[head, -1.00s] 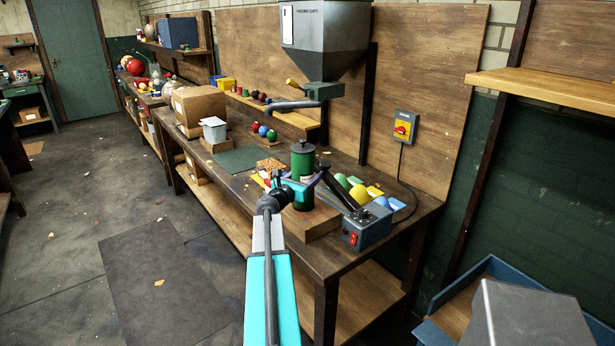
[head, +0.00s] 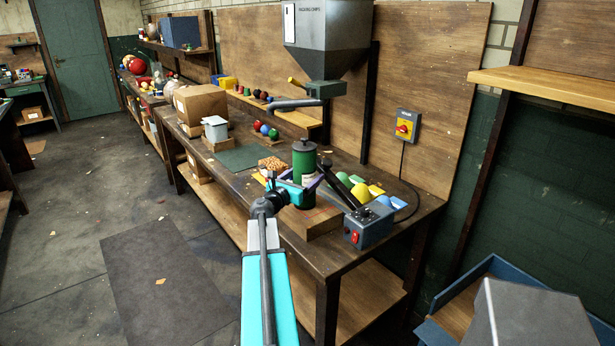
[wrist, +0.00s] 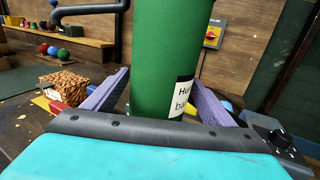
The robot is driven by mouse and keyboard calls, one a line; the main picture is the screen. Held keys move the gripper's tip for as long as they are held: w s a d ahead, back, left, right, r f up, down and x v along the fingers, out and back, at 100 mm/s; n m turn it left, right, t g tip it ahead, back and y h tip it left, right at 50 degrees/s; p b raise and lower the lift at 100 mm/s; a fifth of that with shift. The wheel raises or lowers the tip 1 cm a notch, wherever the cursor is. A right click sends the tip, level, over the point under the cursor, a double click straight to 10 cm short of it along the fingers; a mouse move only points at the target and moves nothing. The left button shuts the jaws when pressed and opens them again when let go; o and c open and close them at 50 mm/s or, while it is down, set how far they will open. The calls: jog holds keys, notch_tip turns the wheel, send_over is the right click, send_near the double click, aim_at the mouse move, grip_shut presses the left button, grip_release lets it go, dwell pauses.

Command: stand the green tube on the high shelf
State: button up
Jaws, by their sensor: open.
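The green tube (head: 304,161) stands upright on the workbench, with a dark cap on top and a white label low on its side. In the wrist view the tube (wrist: 168,55) rises between the two purple fingers of my gripper (wrist: 160,98). My gripper (head: 295,187) is open, with a finger on either side of the tube; I cannot tell if either touches it.
A grey box with a red switch (head: 368,224) and a black lever stand right of the tube. Yellow, green and blue pieces (head: 360,193) lie behind. A hopper (head: 325,40) with a spout hangs above the bench. A blue bin (head: 480,290) sits low right.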

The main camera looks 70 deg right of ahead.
aim_at(299, 181)
jog(key=shift+w+a+b, duration=0.25)
jog(key=shift+a, duration=1.15)
jog(key=shift+w+a+b, duration=0.25)
jog(key=shift+a+b, duration=0.05)
jog(key=shift+a, duration=1.15)
jog(key=shift+w+a+b, duration=0.25)
jog(key=shift+a, duration=1.15)
